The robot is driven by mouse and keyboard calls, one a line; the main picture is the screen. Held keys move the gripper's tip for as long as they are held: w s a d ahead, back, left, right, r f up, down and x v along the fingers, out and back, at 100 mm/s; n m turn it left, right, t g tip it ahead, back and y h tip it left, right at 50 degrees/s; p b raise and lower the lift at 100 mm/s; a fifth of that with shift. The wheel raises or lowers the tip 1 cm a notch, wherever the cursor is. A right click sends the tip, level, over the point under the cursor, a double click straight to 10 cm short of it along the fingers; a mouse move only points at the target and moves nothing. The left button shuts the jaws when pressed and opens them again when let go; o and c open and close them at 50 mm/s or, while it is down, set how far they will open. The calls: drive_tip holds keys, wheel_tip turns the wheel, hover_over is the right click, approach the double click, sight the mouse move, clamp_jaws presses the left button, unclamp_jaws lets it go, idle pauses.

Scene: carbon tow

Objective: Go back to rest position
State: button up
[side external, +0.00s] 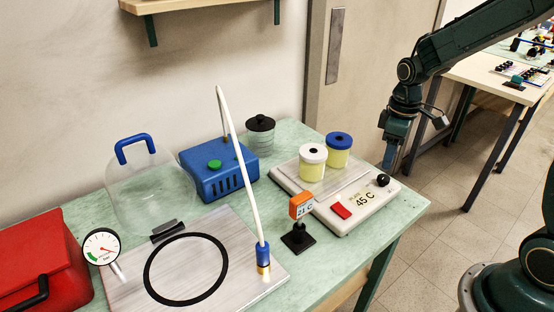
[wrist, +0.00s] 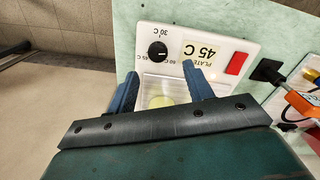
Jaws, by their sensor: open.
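My gripper (side external: 390,158) hangs pointing down beside the right end of the white hot plate, near the table's right edge in the side external view. In the wrist view my gripper (wrist: 159,72) has its two blue fingers apart, with no object clearly held. The hot plate (side external: 338,226) has a black knob, a red switch and a "45 C" label; these also show on the hot plate (wrist: 215,38) in the wrist view.
A white-lidded jar (side external: 312,162) and a blue-lidded jar (side external: 338,150) stand on the hot plate. An orange display (side external: 301,206) stands in front. A blue pump (side external: 222,168), white hose (side external: 240,165), metal plate (side external: 125,290), clear cover (side external: 150,190) and red box (side external: 35,255) are left.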

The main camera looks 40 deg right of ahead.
drive_tip(key=s+a+r+m+t, duration=0.2)
drive_tip(key=s+a+r, duration=0.3)
drive_tip(key=s+r, duration=0.2)
drive_tip(key=s+a+r+m+t, duration=0.2)
drive_tip(key=s+a+r, duration=0.3)
drive_tip(key=s, duration=0.6)
drive_tip(key=shift+a+r+t, duration=0.2)
drive_tip(key=shift+r+t, duration=0.5)
drive_tip(key=shift+r, duration=0.65)
